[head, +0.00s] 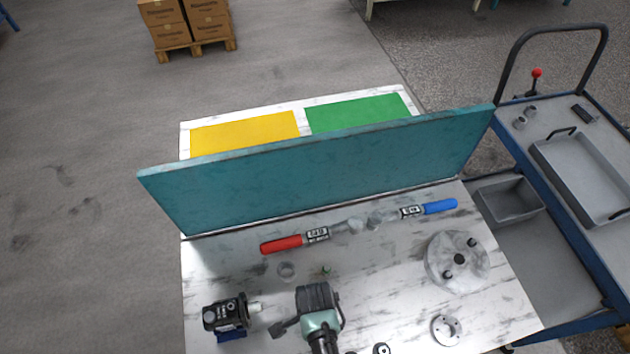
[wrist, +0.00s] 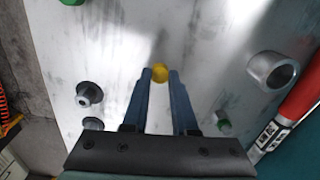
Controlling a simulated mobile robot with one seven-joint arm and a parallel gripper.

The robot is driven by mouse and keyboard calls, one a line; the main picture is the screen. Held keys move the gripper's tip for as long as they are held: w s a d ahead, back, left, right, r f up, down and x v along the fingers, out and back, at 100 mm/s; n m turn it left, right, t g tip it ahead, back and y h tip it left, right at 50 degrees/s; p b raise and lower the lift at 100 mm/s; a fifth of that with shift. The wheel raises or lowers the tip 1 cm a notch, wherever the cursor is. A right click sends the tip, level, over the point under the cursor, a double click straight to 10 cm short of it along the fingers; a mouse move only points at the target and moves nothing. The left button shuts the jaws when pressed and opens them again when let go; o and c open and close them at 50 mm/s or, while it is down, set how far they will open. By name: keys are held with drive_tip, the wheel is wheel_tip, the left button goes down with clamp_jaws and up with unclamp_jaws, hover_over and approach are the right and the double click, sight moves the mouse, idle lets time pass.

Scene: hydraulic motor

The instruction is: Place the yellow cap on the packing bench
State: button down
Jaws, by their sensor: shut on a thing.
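The yellow cap (wrist: 160,71) shows in the wrist view between the tips of my gripper's two blue fingers. My gripper (wrist: 161,77) is shut on it, with the white streaked bench top behind it. I cannot tell how high the cap is above the surface. In the head view my gripper (head: 320,300) is over the front middle of the white bench (head: 390,290); its fingertips and the cap are hidden there. No label shows which surface is the packing bench.
A teal upright panel (head: 320,175) divides the bench, with yellow (head: 245,132) and green (head: 355,112) mats beyond. A black motor (head: 225,316), grey ring (head: 287,271), red-handled tool (head: 282,243), blue-handled tool (head: 440,207) and round flange (head: 457,260) lie nearby. A blue trolley (head: 545,165) stands right.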

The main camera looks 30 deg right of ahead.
drive_tip(key=c, duration=0.7)
unclamp_jaws()
drive_tip(key=shift+r, duration=0.1)
wheel_tip(320, 180, up, 12)
drive_tip(key=shift+p, duration=0.35)
drive_tip(key=shift+r, duration=0.1)
